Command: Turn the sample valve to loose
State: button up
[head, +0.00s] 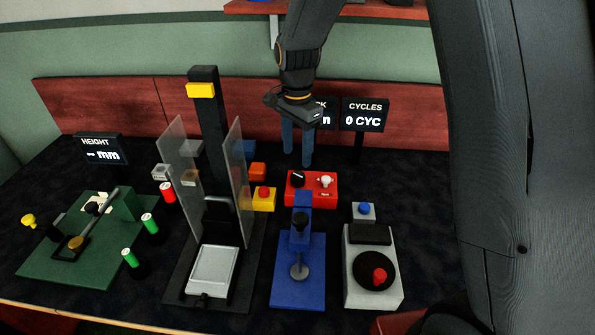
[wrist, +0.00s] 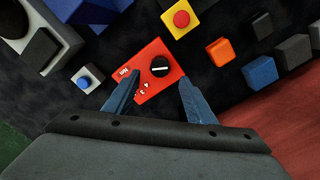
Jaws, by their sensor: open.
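A red box (head: 313,198) stands on the dark table behind the blue press. On its top are a black round knob (head: 298,179) with a white pointer line and a small white fitting (head: 326,181). No readable label tells me which of them is the sample valve. My gripper (head: 297,152) is open and points down above the red box, with nothing between its fingers. In the wrist view, the red box (wrist: 150,83) and its black knob (wrist: 159,66) show between the spread fingers of my gripper (wrist: 158,85). The fingers appear apart from the knob.
A yellow box with a red button (head: 263,194) and an orange block (head: 257,170) stand left of the red box. The blue press (head: 298,290) and a grey machine with a black disc (head: 360,295) stand in front. A clear-panelled stand (head: 205,130) rises left. Display signs (head: 365,114) stand behind.

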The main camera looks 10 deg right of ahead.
aim_at(297, 175)
jog(key=shift+f+p, duration=0.7)
jog(key=shift+f, duration=3.1)
jog(key=c, duration=1)
jog(key=shift+c, duration=0.2)
